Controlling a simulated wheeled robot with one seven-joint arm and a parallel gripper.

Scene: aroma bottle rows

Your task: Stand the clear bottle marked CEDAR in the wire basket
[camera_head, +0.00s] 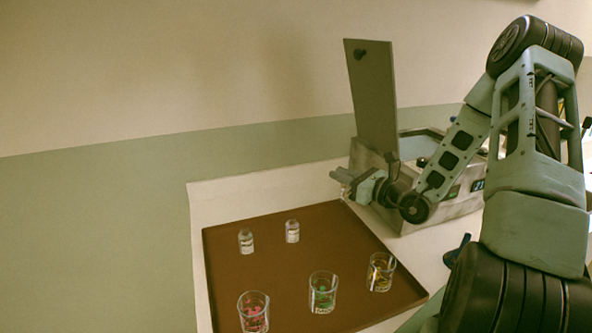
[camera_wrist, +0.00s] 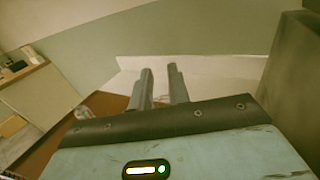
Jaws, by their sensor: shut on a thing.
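My gripper (camera_head: 340,178) is raised beyond the far right corner of the brown tray, its fingers pointing left. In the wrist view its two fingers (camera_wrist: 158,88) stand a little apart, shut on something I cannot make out. Two small clear bottles with pale labels, a left one (camera_head: 246,242) and a right one (camera_head: 292,232), stand upright on the tray (camera_head: 335,222). Their lettering is too small to read, so I cannot tell which bottle is marked CEDAR. I cannot make out the wire basket in either view.
Three glasses stand along the tray's near side, with pink (camera_head: 253,312), green (camera_head: 322,293) and yellow (camera_head: 380,272) contents. A grey machine (camera_head: 440,207) with a tall upright panel (camera_head: 372,100) stands behind my gripper. My arm hides much of the right side.

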